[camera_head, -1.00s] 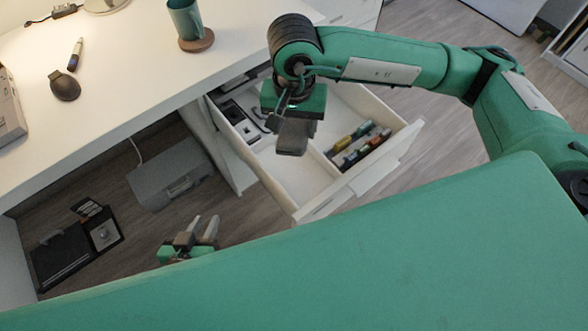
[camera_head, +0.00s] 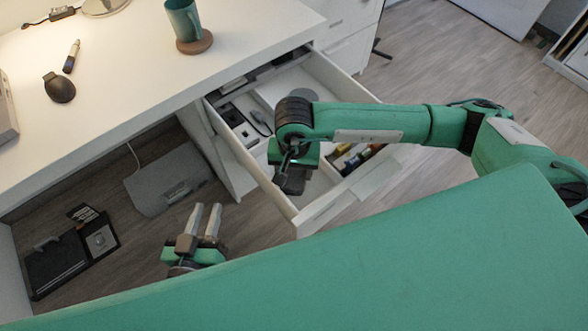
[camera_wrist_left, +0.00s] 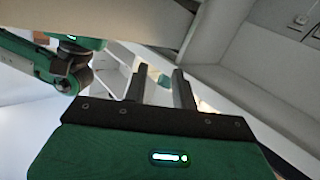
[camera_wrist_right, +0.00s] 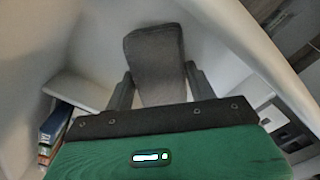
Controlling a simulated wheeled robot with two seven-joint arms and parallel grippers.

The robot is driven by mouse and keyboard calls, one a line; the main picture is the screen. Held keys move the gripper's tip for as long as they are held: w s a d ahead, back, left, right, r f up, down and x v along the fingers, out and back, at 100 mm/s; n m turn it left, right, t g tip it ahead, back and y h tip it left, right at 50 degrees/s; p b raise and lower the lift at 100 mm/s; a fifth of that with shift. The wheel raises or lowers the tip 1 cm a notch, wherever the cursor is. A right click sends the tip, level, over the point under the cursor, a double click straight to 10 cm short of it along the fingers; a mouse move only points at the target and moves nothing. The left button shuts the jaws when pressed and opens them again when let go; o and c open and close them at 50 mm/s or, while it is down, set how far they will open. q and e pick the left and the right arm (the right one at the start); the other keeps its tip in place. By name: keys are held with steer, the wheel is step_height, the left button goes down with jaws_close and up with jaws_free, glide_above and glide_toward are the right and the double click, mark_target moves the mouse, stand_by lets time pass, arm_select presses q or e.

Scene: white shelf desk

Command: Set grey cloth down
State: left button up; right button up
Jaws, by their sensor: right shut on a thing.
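The grey cloth (camera_wrist_right: 155,52) is a folded dark grey piece between the fingers of my right gripper (camera_wrist_right: 157,88) in the right wrist view. In the head view my right gripper (camera_head: 292,182) points down into the front part of the open white drawer (camera_head: 262,172), with the cloth at its tips. I cannot tell whether the cloth touches the drawer floor. My left gripper (camera_head: 207,220) is open and empty, low beside the desk; its parted fingers also show in the left wrist view (camera_wrist_left: 160,88).
Bottles or tubes (camera_head: 355,158) lie in the drawer's right compartment, partly behind my right arm. A dark device (camera_head: 238,125) lies in its left part. A mug (camera_head: 184,20) stands on a coaster on the white desk (camera_head: 130,65).

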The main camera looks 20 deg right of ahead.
mark_target(294, 170)
steer(key=shift+f, duration=0.15)
arm_select(q)
steer(key=shift+w+a+r+t, duration=0.1)
steer(key=shift+w+r+t, duration=0.15)
steer(key=shift+r, duration=0.2)
steer(key=shift+w+a+r+t, duration=0.1)
steer(key=shift+w+r+t, duration=0.15)
steer(key=shift+r, duration=0.15)
arm_select(e)
steer(key=o, duration=1)
steer(key=shift+c, duration=0.2)
step_height(294, 170, up, 4)
steer(key=shift+f+p, duration=0.15)
steer(key=shift+p, duration=0.25)
arm_select(q)
steer(key=s+f+g, duration=0.1)
steer(key=f+g, duration=0.1)
steer(key=f, duration=0.1)
steer(key=s+f+g+y+p, duration=0.1)
steer(key=g, duration=0.1)
steer(key=shift+s+a+f, duration=0.3)
steer(key=shift+a, duration=0.1)
arm_select(e)
step_height(294, 170, up, 9)
steer(key=shift+f, duration=0.15)
